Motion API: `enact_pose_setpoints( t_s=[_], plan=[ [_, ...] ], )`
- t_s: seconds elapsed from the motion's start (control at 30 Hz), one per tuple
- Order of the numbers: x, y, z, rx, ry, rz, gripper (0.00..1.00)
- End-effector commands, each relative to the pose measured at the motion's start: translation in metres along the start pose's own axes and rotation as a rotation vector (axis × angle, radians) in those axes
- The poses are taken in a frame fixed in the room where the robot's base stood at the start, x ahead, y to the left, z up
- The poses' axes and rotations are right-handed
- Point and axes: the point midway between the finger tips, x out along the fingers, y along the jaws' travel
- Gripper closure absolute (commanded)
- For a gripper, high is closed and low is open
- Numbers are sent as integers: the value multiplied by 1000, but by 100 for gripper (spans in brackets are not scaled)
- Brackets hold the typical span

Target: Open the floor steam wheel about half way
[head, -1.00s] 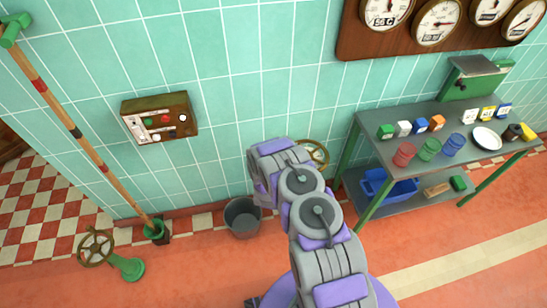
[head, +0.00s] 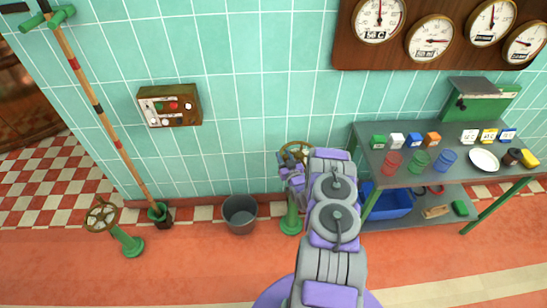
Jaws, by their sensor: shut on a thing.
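A brass handwheel (head: 297,149) stands on a green floor pedestal (head: 291,222) against the tiled wall, just left of the shelf table. My gripper (head: 291,166) is at the near left side of this wheel, shut on its rim. The arm hides the fingertips and part of the wheel. A second brass handwheel (head: 101,215) on a tilted green floor stand (head: 128,243) is at the far left, away from my gripper. I cannot tell how far either wheel is turned.
A grey bucket (head: 240,214) stands left of the pedestal. A long-handled tool (head: 107,121) leans on the wall. A control box (head: 170,106) and gauges (head: 430,38) hang above. The metal table (head: 405,167) with cups stands right. Orange floor in front is clear.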

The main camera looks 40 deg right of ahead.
Motion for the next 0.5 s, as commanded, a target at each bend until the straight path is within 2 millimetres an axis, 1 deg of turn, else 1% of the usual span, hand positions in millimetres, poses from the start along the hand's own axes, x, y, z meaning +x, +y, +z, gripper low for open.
enact_pose_setpoints(
  t_s=[0.03,0.13,0.5],
  plan=[
    [-4,7,0,0,1,-23,100],
    [-8,11,0,-1,3,-85,100],
    [-21,14,0,-1,3,-262,100]
  ],
)
